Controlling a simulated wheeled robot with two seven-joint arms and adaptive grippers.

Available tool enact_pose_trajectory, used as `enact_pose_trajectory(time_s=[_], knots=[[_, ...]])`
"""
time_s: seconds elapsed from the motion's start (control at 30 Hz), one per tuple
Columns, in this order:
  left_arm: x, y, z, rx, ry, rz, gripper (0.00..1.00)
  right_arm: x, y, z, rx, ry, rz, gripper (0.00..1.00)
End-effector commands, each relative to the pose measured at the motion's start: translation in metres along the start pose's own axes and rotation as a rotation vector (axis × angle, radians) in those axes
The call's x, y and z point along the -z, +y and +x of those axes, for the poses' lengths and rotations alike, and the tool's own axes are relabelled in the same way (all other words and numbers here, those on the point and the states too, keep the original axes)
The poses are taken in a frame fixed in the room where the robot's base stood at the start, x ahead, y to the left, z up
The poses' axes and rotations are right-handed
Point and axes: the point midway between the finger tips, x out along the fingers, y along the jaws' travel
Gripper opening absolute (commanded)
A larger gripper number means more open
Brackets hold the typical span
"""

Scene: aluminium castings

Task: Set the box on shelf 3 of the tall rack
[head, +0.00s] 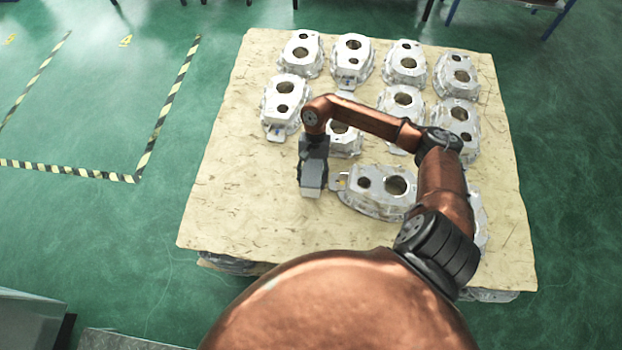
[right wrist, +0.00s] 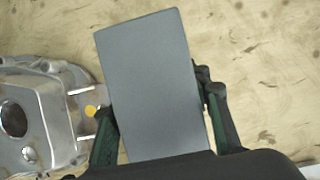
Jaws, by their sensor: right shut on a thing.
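The box (right wrist: 150,85) is a plain grey block. In the right wrist view it stands between the two green-lined fingers of my right gripper (right wrist: 162,122), which is shut on it. In the head view my right gripper (head: 313,168) points down over the bare left part of the pallet sheet, with the grey box (head: 311,188) at its lower end. I cannot tell how far the box is above the sheet. My left gripper is not in view. The tall rack and its shelf 3 cannot be made out.
Several aluminium castings (head: 353,58) stand in rows on a tan sheet (head: 235,215) over a stack. One casting (head: 375,208) lies close to the right of the box; it also shows in the wrist view (right wrist: 45,110). Green floor with striped tape (head: 165,110) is clear at left.

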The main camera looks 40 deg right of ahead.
Motion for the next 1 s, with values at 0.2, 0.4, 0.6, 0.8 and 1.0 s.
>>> enact_pose_trajectory(time_s=[0.2,0.4,0.6,0.8,1.0], knots=[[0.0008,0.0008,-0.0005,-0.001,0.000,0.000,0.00,0.0001,-0.0007,-0.0015,0.002,0.002,-0.001,0.09],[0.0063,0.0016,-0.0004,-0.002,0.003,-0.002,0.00,0.0009,-0.0001,0.0009,0.001,0.001,-0.001,0.46],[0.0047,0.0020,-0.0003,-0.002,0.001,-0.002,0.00,0.0007,-0.0002,0.0004,0.001,0.001,-0.001,0.59],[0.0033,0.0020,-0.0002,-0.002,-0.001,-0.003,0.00,0.0007,-0.0002,0.0005,0.001,0.001,-0.001,0.62],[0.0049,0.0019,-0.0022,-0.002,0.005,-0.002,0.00,-0.0002,-0.0004,-0.0016,0.002,0.001,-0.001,0.62]])
